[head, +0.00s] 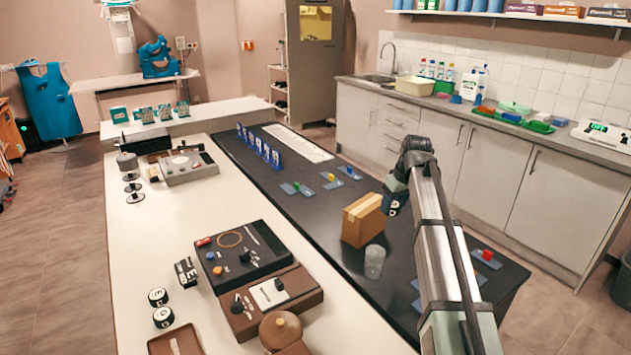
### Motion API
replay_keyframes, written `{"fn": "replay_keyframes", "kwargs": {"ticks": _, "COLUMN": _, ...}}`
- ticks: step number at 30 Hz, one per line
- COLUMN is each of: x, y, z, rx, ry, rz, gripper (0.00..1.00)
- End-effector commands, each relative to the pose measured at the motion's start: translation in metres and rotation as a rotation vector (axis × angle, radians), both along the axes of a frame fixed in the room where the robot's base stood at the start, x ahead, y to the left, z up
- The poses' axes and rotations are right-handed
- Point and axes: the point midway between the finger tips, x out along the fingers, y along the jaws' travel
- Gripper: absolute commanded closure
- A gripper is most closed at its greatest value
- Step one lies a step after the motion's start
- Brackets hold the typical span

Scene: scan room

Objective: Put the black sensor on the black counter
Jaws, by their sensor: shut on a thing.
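My arm reaches in from the lower right, and my gripper (396,208) is over the black counter (330,270), just right of a cardboard box (363,220).
A clear cup (375,261) stands in front of the box. Several blue upright cards (258,144) and flat trays with coloured pieces (331,180) lie farther back. A dark control panel (243,256) sits on the white counter. The black counter left of the box looks clear.

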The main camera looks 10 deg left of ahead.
Motion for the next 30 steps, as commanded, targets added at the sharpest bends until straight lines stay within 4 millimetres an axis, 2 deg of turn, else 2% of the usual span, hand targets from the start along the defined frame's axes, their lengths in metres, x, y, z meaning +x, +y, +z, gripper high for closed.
{"fn": "replay_keyframes", "kwargs": {"ticks": 1, "x": -0.002, "y": -0.017, "z": 0.0, "rx": 0.0, "ry": 0.0, "rz": -0.018, "gripper": 0.81}}
{"fn": "replay_keyframes", "kwargs": {"ticks": 3, "x": -0.002, "y": -0.036, "z": 0.0, "rx": 0.0, "ry": 0.0, "rz": -0.036, "gripper": 0.81}}
{"fn": "replay_keyframes", "kwargs": {"ticks": 10, "x": -0.006, "y": -0.081, "z": 0.0, "rx": 0.0, "ry": 0.0, "rz": -0.084, "gripper": 0.81}}
{"fn": "replay_keyframes", "kwargs": {"ticks": 21, "x": -0.006, "y": -0.077, "z": -0.057, "rx": 0.0, "ry": 0.001, "rz": -0.08, "gripper": 0.81}}
{"fn": "replay_keyframes", "kwargs": {"ticks": 30, "x": -0.005, "y": -0.077, "z": -0.071, "rx": 0.0, "ry": 0.0, "rz": -0.079, "gripper": 0.81}}
